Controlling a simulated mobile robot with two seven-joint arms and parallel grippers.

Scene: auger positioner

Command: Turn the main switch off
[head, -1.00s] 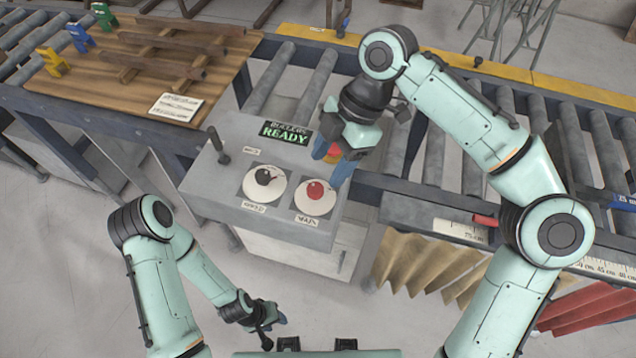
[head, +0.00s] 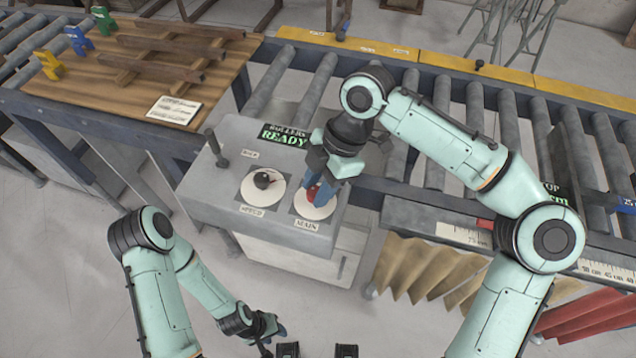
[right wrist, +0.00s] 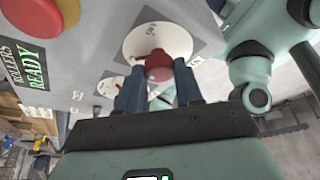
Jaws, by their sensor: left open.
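The main switch is a red knob on a round white dial (head: 318,212) with a plate reading MAIN, on the grey control box. In the right wrist view the red knob (right wrist: 158,66) sits between my right fingertips, with an OFF mark on the dial beyond it. My right gripper (head: 320,190) is down at the knob and covers much of it in the head view. Whether its fingers press on the knob or only flank it, I cannot tell. My left gripper (head: 272,335) is open and empty, low in front of the box.
The black speed knob (head: 262,181) is left of the main switch, and a lever (head: 215,148) stands at the box's left edge. A READY display (head: 284,136) is behind. A large red button (right wrist: 28,12) shows beside the dial. Roller conveyors lie behind.

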